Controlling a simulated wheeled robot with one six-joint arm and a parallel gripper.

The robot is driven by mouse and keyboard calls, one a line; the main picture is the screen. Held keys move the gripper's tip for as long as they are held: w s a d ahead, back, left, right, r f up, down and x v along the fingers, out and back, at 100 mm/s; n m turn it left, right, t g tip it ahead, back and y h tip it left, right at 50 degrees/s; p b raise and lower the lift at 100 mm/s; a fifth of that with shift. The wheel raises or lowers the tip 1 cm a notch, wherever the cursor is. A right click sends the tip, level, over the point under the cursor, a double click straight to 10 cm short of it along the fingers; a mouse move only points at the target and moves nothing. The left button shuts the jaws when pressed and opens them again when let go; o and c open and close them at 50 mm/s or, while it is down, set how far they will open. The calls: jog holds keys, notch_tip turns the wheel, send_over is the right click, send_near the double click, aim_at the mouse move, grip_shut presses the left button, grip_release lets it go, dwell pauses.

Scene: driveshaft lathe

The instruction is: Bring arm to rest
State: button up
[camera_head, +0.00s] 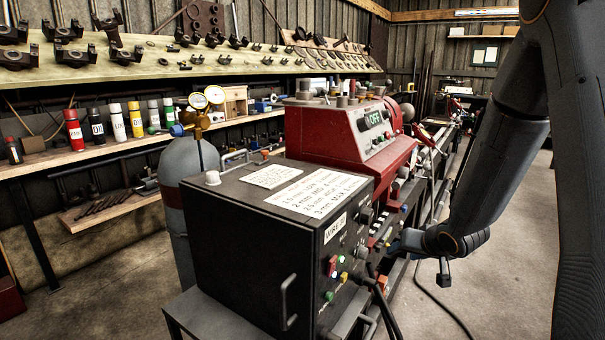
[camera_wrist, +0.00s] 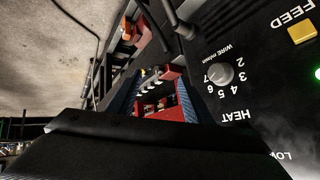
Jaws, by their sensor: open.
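My arm (camera_head: 500,140) hangs down on the right in the head view and bends left at its lower end. My gripper (camera_wrist: 156,92) shows in the wrist view as two blue-padded fingers standing apart with nothing held between them. In the head view its fingers are too small to make out beside the control side of the black welder box (camera_head: 258,235).
A red lathe headstock (camera_head: 345,135) stands behind the welder. A grey gas cylinder (camera_head: 190,170) with gauges is left of it. Shelves (camera_head: 95,150) with spray cans line the left wall. A cable (camera_head: 440,305) lies on the floor. Open concrete floor shows at the lower right.

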jog(key=s+a+r+g, duration=0.1)
jog(key=s+a+g, duration=0.2)
jog(key=s, duration=0.6)
jog(key=s+a+r+n+g+h, duration=0.1)
jog(key=s+a+g, duration=0.2)
jog(key=s, duration=0.7)
jog(key=s+a+r+n+g, duration=0.1)
jog(key=s+a+g, duration=0.1)
jog(key=s, duration=0.7)
jog(key=shift+s+a+g, duration=0.35)
jog(key=shift+a+g, duration=0.05)
